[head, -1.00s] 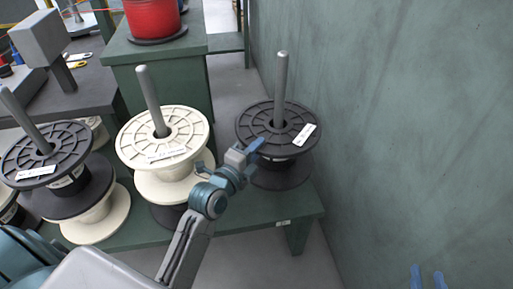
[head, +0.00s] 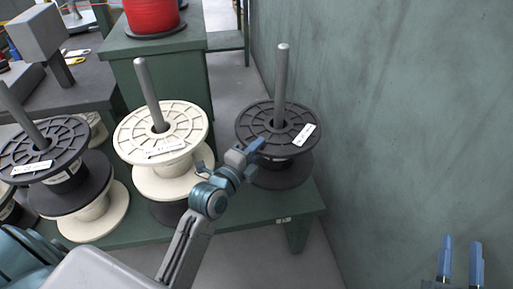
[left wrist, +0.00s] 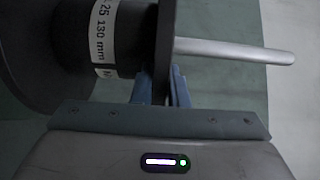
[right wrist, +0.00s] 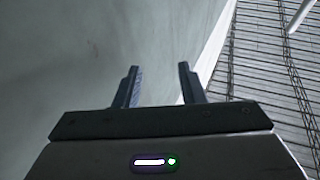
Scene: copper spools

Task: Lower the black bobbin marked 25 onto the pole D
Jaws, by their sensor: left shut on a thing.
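The black bobbin (head: 257,118) is around the right-hand grey pole (head: 282,75), which rises through its centre hole. Its lower flange (head: 285,178) is low, close to the green bench; whether it touches cannot be told. In the left wrist view its label (left wrist: 104,35) reads 25 and 130 mm, and the pole (left wrist: 235,50) sticks out past the flange. My left gripper (head: 255,149) is shut on the near rim of its top flange, also in the left wrist view (left wrist: 162,88). My right gripper (head: 461,262) is open and empty at lower right, also in its wrist view (right wrist: 158,70).
A cream bobbin (head: 190,122) on a pole stands to the left, and another black bobbin (head: 70,138) on a pole further left. The green bench (head: 240,215) carries them, with a small unreadable tag (head: 283,220) on its edge. A green wall (head: 420,120) closes the right side.

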